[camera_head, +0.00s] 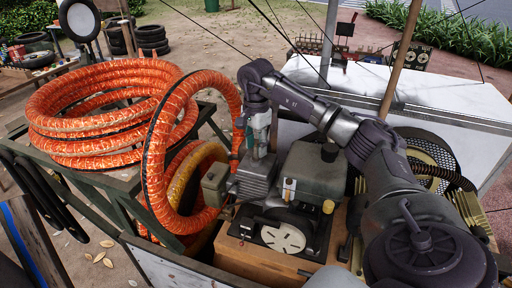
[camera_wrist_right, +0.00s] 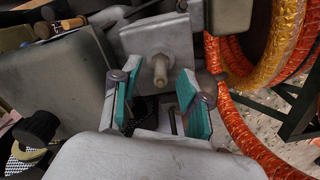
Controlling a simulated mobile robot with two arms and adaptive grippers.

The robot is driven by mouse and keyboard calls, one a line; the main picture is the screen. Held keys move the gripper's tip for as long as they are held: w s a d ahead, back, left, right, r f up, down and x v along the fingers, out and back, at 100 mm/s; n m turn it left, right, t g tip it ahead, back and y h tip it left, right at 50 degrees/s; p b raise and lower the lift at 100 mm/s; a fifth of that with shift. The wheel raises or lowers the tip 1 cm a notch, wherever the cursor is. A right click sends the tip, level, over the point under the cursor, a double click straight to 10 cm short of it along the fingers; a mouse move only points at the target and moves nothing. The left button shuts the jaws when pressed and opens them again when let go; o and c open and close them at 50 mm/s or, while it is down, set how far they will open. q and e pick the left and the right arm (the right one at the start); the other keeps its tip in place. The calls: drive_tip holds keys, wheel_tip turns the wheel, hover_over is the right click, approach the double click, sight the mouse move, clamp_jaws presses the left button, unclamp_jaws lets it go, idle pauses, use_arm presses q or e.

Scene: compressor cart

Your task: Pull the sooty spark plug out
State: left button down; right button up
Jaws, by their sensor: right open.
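A tan, stubby spark plug (camera_wrist_right: 160,68) stands out from a grey metal plate (camera_wrist_right: 150,38) in the right wrist view. Whether it is sooty is not clear. My right gripper (camera_wrist_right: 162,98) is open, with its teal-padded fingers on either side of the line to the plug. No contact with the plug shows. In the head view my right gripper (camera_head: 259,135) points down over the grey finned engine block (camera_head: 257,180). The plug cannot be made out there. My left gripper is not in view.
Thick orange hose coils (camera_head: 90,112) lie left of the engine. A grey-green tank (camera_head: 312,170) stands right beside it. A white round disc (camera_head: 283,238) is in front. A pale cart panel (camera_head: 440,95) and a wooden pole (camera_head: 402,60) are behind my right arm.

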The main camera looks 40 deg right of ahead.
drive_tip(key=shift+f, duration=0.95)
clamp_jaws()
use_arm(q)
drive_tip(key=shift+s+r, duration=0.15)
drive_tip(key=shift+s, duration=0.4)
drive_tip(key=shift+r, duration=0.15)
use_arm(e)
drive_tip(key=shift+r, duration=0.15)
